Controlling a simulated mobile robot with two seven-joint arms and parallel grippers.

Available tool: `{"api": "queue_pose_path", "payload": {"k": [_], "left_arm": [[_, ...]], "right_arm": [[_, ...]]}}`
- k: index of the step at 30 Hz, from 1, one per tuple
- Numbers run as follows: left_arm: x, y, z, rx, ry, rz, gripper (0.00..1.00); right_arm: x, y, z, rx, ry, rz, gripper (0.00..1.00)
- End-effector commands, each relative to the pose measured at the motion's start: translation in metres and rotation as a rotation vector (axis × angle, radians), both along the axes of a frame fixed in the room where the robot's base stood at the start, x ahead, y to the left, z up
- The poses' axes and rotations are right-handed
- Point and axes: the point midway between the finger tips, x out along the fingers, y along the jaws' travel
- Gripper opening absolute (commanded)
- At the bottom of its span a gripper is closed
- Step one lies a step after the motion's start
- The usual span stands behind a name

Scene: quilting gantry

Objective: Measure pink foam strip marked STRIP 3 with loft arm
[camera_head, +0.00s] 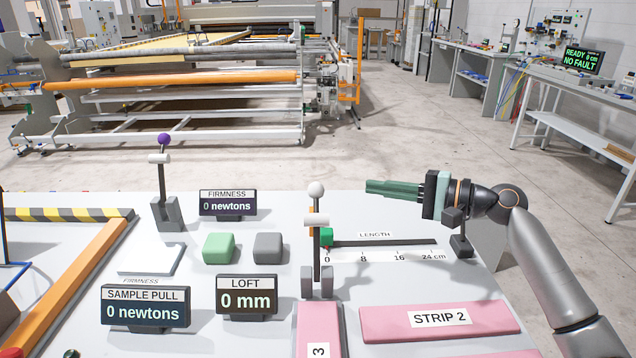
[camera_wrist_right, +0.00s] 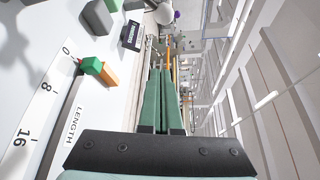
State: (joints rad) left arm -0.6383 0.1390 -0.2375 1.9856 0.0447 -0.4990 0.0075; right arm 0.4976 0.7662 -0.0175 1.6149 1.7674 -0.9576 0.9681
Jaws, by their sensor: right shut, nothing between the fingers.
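A pink foam strip (camera_head: 318,335) with a label reading "3" lies at the bottom centre of the head view. Its near part is cut off by the frame. Its far end is close to the grey foot of the loft arm (camera_head: 317,255); I cannot tell whether it lies under it. The loft arm stands upright, with a white ball knob and a white crosspiece. The LOFT display (camera_head: 247,297) reads 0 mm. My right gripper (camera_head: 368,187), with green fingers, is shut and empty, right of the knob and apart from it. Its fingers also show in the wrist view (camera_wrist_right: 162,80). My left gripper is not seen.
A pink strip marked STRIP 2 (camera_head: 385,322) lies to the right. A LENGTH scale (camera_head: 380,255) with a green block lies behind it. A second lever (camera_head: 163,180) with a purple knob stands at the left. Green (camera_head: 219,248) and grey (camera_head: 268,248) blocks sit between.

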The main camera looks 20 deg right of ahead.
Motion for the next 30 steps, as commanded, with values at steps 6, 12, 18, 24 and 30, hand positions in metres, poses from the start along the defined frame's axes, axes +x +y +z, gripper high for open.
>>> {"api": "queue_pose_path", "payload": {"k": [6, 12, 18, 24, 30], "left_arm": [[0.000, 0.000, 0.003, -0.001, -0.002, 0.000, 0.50], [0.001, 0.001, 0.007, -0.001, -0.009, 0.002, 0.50], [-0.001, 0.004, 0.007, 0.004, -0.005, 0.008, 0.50], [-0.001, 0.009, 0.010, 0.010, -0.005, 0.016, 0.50], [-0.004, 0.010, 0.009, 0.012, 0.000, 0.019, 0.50]], "right_arm": [[0.014, 0.015, 0.000, 0.003, -0.002, 0.002, 0.00], [0.042, 0.044, -0.005, 0.004, -0.001, 0.002, 0.00], [0.069, 0.072, -0.010, 0.002, 0.000, 0.002, 0.00], [0.050, 0.080, -0.006, -0.003, -0.002, 0.002, 0.00], [0.037, 0.086, -0.003, -0.001, 0.000, 0.000, 0.00]]}}
